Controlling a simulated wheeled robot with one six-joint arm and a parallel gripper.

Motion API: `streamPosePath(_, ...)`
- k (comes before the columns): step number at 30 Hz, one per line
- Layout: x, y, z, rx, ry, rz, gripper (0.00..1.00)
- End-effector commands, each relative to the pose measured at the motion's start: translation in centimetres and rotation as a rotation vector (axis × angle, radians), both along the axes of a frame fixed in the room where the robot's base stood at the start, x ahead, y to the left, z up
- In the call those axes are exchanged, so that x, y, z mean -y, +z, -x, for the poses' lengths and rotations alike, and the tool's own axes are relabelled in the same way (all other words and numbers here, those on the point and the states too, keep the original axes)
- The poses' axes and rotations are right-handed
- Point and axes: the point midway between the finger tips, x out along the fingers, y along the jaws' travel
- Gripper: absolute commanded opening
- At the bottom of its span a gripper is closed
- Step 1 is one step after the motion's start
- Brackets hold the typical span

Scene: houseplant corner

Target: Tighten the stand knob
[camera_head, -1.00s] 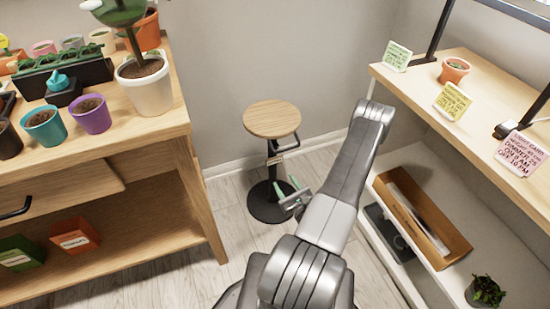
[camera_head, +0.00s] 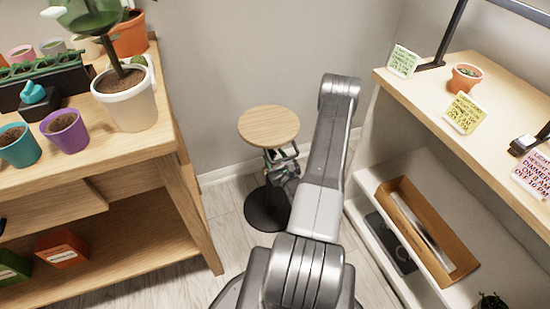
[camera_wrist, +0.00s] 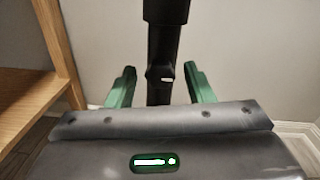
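The stand has a round wooden top (camera_head: 268,126), a black post and a round black base (camera_head: 262,214). In the wrist view the dark post (camera_wrist: 160,92) rises between my two green fingers. A small pale mark (camera_wrist: 167,79) shows on the post's dark fitting; I cannot tell if it is the knob. My gripper (camera_wrist: 160,68) is open, one finger on each side of the post, with a gap to both. In the head view my gripper (camera_head: 280,160) is just under the stand's top, and it partly hides the post and knob area.
A wooden bench (camera_head: 184,180) with pots stands on the left, its leg close to the stand. A shelf unit (camera_head: 450,130) with cards and a small pot stands on the right. The wall is close behind the stand. Some floor is clear around the base.

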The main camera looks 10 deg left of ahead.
Motion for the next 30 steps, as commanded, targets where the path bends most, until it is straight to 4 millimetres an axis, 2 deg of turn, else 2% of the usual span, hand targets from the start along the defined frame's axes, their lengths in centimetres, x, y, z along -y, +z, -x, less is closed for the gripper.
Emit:
streamPosePath(1, 0.01, -0.01, 0.01, 0.000, 0.000, 0.000, 0.38)
streamPosePath(6, 0.01, -0.01, 0.03, 0.000, 0.000, 0.000, 0.05)
streamPosePath(17, 0.01, -0.17, 0.05, -0.026, 0.001, -0.038, 0.04)
streamPosePath(30, -0.02, -0.41, 0.03, -0.210, 0.001, -0.309, 0.04)
